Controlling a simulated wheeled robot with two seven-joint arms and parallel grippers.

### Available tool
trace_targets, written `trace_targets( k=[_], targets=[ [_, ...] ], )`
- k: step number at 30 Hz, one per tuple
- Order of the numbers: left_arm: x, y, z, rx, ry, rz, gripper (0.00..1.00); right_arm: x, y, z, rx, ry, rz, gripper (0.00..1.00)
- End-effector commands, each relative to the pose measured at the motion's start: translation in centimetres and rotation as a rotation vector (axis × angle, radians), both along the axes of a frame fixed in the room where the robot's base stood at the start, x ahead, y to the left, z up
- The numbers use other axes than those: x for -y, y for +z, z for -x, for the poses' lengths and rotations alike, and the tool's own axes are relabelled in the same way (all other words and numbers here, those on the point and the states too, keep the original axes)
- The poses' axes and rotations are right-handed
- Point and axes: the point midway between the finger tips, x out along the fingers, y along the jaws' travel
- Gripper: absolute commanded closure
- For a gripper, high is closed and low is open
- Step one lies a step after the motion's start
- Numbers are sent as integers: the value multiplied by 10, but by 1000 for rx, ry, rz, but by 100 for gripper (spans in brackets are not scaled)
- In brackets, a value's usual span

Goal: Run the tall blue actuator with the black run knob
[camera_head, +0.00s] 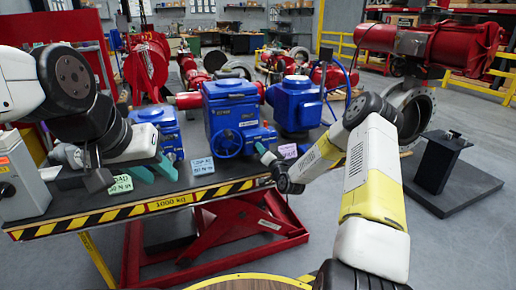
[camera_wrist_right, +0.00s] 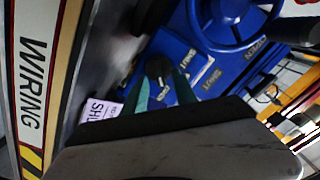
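The blue actuator (camera_head: 230,112) with a round handwheel stands mid-table and looks the tallest of the blue units. My right gripper (camera_head: 264,152) is at its lower right side. In the right wrist view, the gripper's teal fingers (camera_wrist_right: 164,80) are apart and straddle a black knob (camera_wrist_right: 158,66) with a white pointer mark on the blue body. I cannot tell whether they touch it. The handwheel (camera_wrist_right: 228,15) is above right of the knob. My left gripper (camera_head: 158,171) is open and empty at the table's left, its teal fingers apart.
Other blue actuators stand at the right (camera_head: 297,105) and left (camera_head: 156,122). Green (camera_head: 120,184), light blue (camera_head: 202,166) and pink (camera_head: 288,150) cards are along the table's front (camera_head: 165,203). A grey box (camera_head: 20,180) is at the left end. A red actuator (camera_head: 440,42) is at the right.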

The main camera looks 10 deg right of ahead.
Motion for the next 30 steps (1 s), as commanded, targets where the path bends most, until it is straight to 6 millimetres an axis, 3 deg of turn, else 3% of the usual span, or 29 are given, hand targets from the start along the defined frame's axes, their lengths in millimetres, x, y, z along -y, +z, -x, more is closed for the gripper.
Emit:
trace_targets(
  k=[8, 21, 30],
  targets=[
    [0, 0, 0, 0, 0, 0, 64, 2, 0, 8, -1, 1, 0, 66],
    [0, 0, 0, 0, 0, 0, 64, 19, 0, 70, 0, -1, 1, 66],
    [0, 0, 0, 0, 0, 0, 64, 20, 0, 76, 0, 0, 0, 66]
  ],
)
